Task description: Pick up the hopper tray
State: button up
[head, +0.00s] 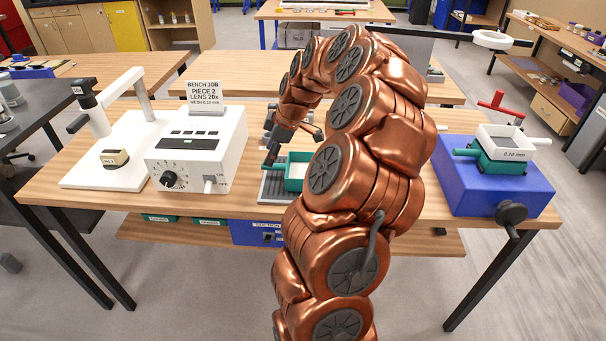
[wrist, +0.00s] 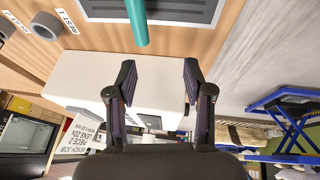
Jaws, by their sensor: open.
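A small teal tray with a pale inside (head: 294,184) sits on a dark grey plate (head: 272,188) at the middle of the bench in the head view; I take it to be the hopper tray. My arm hides its right part. My gripper (head: 272,158) is beside its left end, close to it; contact cannot be made out. In the wrist view, my gripper (wrist: 158,75) is open, with nothing between the fingers. A teal bar (wrist: 137,22), probably the tray's handle, shows beyond the fingertips at the top.
A white control box (head: 196,150) with a "BENCH JOB" sign (head: 205,95) and a white stand (head: 108,165) are on the left. On the right, a blue machine (head: 490,190) carries a teal-and-white sieve marked 0.10 mm (head: 513,155).

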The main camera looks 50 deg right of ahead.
aim_at(278, 165)
jog(key=d, duration=0.1)
jog(key=d+f, duration=0.1)
jog(key=d, duration=0.1)
jog(key=s+d+f, duration=0.1)
jog(key=shift+d, duration=0.3)
jog(key=shift+p+x, duration=0.55)
jog(key=shift+x, duration=0.65)
jog(key=x, duration=0.1)
jog(key=p+x, duration=0.2)
jog(key=shift+w+a+f, duration=0.15)
jog(key=shift+a+f, duration=0.2)
jog(key=shift+w+f+p, duration=0.3)
jog(key=shift+f+p, duration=0.1)
jog(key=shift+f, duration=0.2)
grip_shut()
